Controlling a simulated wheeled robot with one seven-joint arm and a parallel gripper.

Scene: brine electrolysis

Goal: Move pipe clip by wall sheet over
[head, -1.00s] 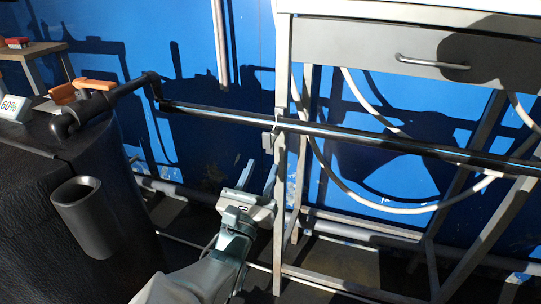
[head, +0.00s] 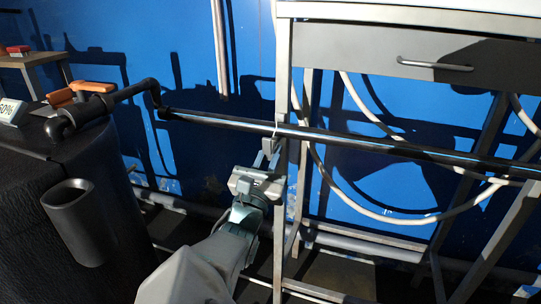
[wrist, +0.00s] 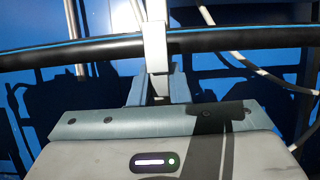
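The pipe clip (wrist: 155,48) is a light grey band around the black pipe (wrist: 90,50), with a tab below the pipe. In the head view the clip (head: 270,143) sits beside the table's front left leg. My gripper (wrist: 159,88) is below the pipe, with one finger on each side of the clip's lower tab. The gap is narrow and the fingers appear shut on the tab. In the head view my gripper (head: 266,157) reaches up to the clip. The contact faces are hidden. The blue wall sheet (head: 180,70) stands behind.
A steel-framed table with a drawer (head: 435,68) stands on the right, its leg (head: 283,190) close to my gripper. White hoses (head: 370,203) hang behind it. A black-covered block with a dark cup (head: 72,222) and orange-handled valve (head: 93,87) stands at left.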

